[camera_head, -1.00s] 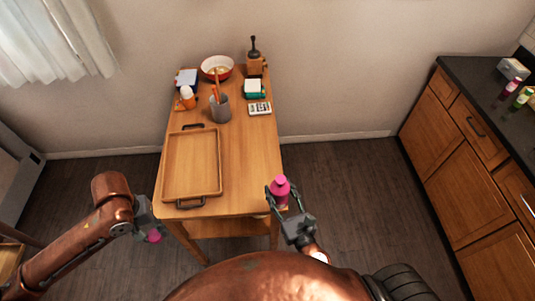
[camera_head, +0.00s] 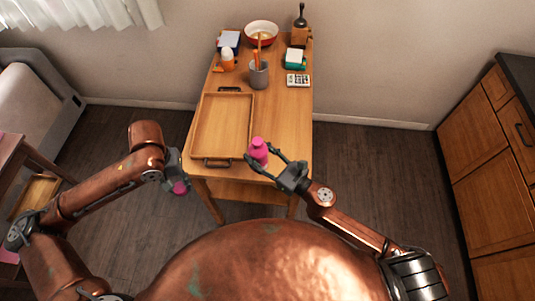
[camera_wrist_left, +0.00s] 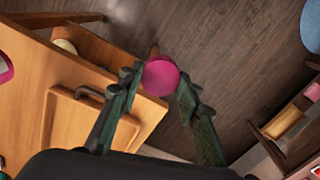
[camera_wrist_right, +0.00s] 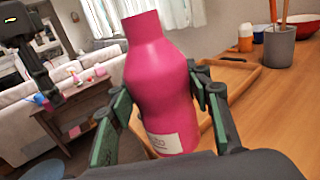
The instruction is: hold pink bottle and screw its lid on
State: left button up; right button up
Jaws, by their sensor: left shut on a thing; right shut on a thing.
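The pink bottle (camera_head: 258,151) is upright in my right gripper (camera_head: 264,160), at the front edge of the wooden table. The right wrist view shows the bottle (camera_wrist_right: 160,85) between both fingers, with a white label low on its side and a narrower top. My left gripper (camera_head: 178,181) is shut on the round pink lid (camera_head: 180,187), to the left of the bottle and in front of the table. The left wrist view shows the lid (camera_wrist_left: 160,77) pinched between the fingertips. The lid and the bottle are apart.
A wooden tray (camera_head: 203,128) with dark handles lies on the table's left side. Behind it stand a grey cup (camera_head: 258,76), a red bowl (camera_head: 261,28), an orange-and-white bottle (camera_head: 228,61) and a calculator (camera_head: 298,80). Wooden cabinets (camera_head: 485,170) are at right.

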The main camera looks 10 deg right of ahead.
pick_arm(q)
jog(key=shift+d, duration=0.1)
dwell(0.3)
jog(key=w+d+r, duration=0.5)
jog(key=d+r, duration=0.1)
jog(key=d, duration=0.5)
notch_tip(320, 180, up, 12)
jog(key=f+n, duration=0.1)
send_over(257, 141)
jog(key=shift+w+r, duration=0.25)
jog(key=shift+f, duration=0.1)
jog(key=shift+f, duration=1.95)
jog(key=shift+s, duration=0.15)
